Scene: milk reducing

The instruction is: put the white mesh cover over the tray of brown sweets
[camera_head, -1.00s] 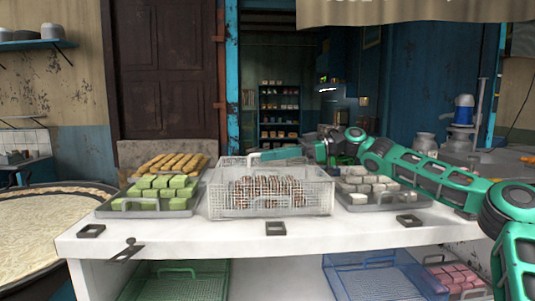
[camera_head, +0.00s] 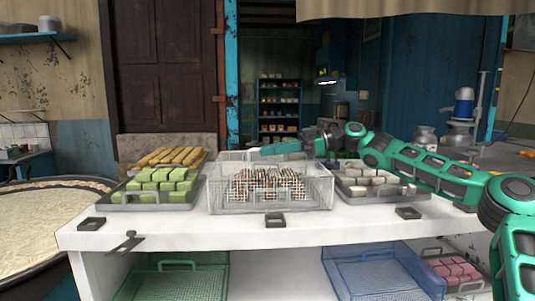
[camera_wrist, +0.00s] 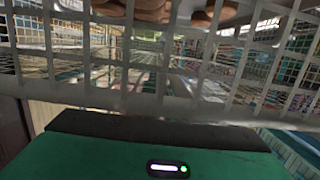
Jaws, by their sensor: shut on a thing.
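The white mesh cover (camera_head: 222,195) is in the middle of the counter in the head view. The brown sweets (camera_head: 268,184) show through its mesh, within its outline. Their tray is mostly hidden by the mesh, so I cannot tell whether the cover's rim rests fully down. My gripper (camera_head: 264,151) is at the cover's rear top edge, shut on it; the exact grip point is hard to see. In the wrist view, the mesh wall (camera_wrist: 75,85) crosses close in front of my gripper, with brown rounded shapes beyond it.
A tray of green sweets (camera_head: 150,199) and a tray of orange-yellow sticks stand left. A tray of white sweets (camera_head: 405,198) stands close on the right, under my arm. Small dark holders line the front edge. Green and blue baskets sit below. The front strip is mostly clear.

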